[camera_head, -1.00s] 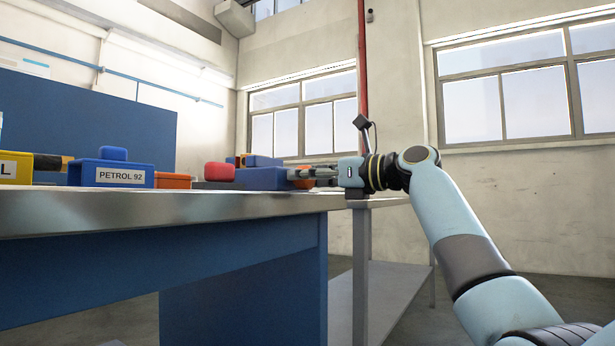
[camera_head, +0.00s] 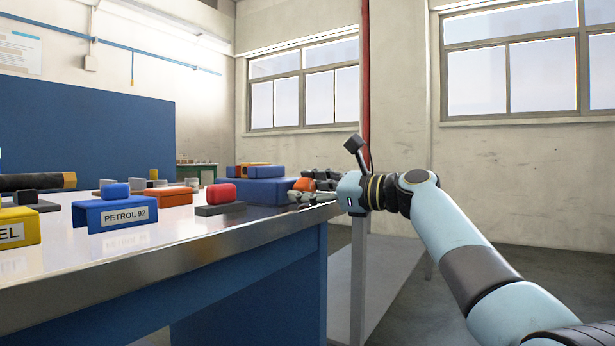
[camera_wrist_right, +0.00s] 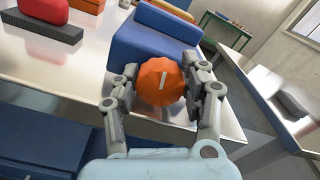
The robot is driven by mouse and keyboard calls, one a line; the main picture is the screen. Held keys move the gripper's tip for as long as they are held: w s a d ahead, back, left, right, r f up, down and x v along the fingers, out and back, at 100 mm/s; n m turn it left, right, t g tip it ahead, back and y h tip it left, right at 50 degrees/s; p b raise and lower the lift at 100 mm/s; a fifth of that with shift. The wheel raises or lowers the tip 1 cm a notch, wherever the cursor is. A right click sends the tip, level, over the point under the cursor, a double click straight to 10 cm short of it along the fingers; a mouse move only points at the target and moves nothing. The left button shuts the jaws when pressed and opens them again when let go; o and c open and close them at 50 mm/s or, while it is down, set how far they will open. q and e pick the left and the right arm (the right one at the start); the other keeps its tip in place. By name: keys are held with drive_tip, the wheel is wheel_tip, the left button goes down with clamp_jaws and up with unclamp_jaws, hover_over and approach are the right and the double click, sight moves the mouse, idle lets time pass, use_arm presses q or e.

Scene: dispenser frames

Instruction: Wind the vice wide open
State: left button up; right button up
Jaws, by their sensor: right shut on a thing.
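The vice is a blue block (camera_head: 262,192) near the right end of the metal-topped bench. Its round orange knob (camera_head: 304,184) faces the bench's right end. In the right wrist view the knob (camera_wrist_right: 160,82) has a ribbed rim and a pale line on its face, which stands steeply and leans slightly. The blue vice body (camera_wrist_right: 145,40) lies behind it. My right gripper (camera_head: 312,192) is shut on the knob, one finger on each side. The vice's jaw gap cannot be made out. My left gripper is not in view.
A red block on a dark grey base (camera_head: 222,196) stands left of the vice. A blue PETROL 92 holder (camera_head: 115,214), a yellow holder (camera_head: 18,228) and an orange block (camera_head: 172,195) are farther left. The bench's front edge (camera_head: 190,262) runs below; the front strip of the top is clear.

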drive_tip(key=shift+n, duration=0.3)
drive_tip(key=o, duration=1.2)
drive_tip(key=v, duration=1.2)
